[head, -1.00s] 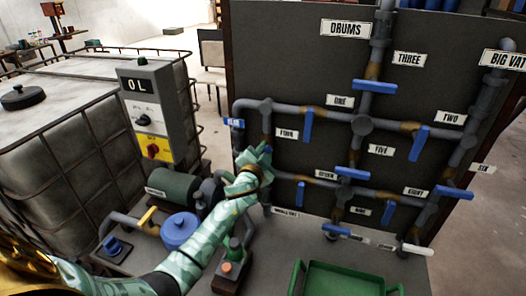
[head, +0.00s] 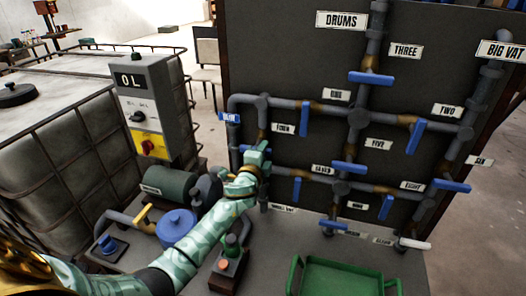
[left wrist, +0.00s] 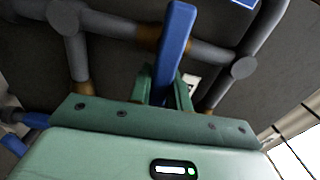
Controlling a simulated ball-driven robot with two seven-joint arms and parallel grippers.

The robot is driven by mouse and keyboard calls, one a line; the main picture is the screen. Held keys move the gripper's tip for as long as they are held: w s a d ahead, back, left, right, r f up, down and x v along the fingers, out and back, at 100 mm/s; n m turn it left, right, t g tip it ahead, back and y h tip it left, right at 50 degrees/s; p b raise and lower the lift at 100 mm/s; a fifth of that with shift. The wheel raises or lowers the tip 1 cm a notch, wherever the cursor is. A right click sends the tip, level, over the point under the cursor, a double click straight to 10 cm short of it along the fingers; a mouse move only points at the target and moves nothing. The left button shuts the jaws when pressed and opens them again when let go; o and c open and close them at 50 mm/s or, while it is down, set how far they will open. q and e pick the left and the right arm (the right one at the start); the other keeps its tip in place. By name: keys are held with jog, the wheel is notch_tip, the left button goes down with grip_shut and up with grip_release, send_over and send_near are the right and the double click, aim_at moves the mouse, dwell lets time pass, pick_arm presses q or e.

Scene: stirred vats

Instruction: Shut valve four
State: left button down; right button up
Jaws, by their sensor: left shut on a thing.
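The label FOUR (head: 283,130) stands right of a short upright pipe on the left of the dark panel. My left gripper (head: 258,156) is at that pipe, just below and left of the label. In the left wrist view the blue handle of valve four (left wrist: 175,45) rises between the fingers (left wrist: 163,88), which are shut on it. There the handle lies across the pipe and its brass-coloured body (left wrist: 148,38). In the head view the gripper hides most of the handle; a small blue end shows at its left. My right gripper is not in view.
Other blue handles are close by: valve one (head: 305,119) to the right and valve seven (head: 297,190) below. A pump (head: 205,190), a blue-lidded part (head: 177,225) and a green tray (head: 345,278) stand below the panel. A control box (head: 147,105) reads 0 L.

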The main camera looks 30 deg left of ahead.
pick_arm(q)
jog(key=shift+f+m, duration=0.2)
jog(key=shift+m, duration=0.2)
jog(key=c, duration=1.3)
grip_release()
jog(key=shift+r, duration=0.1)
jog(key=p+v, duration=0.1)
jog(key=v, duration=1.5)
jog(key=shift+s, duration=0.2)
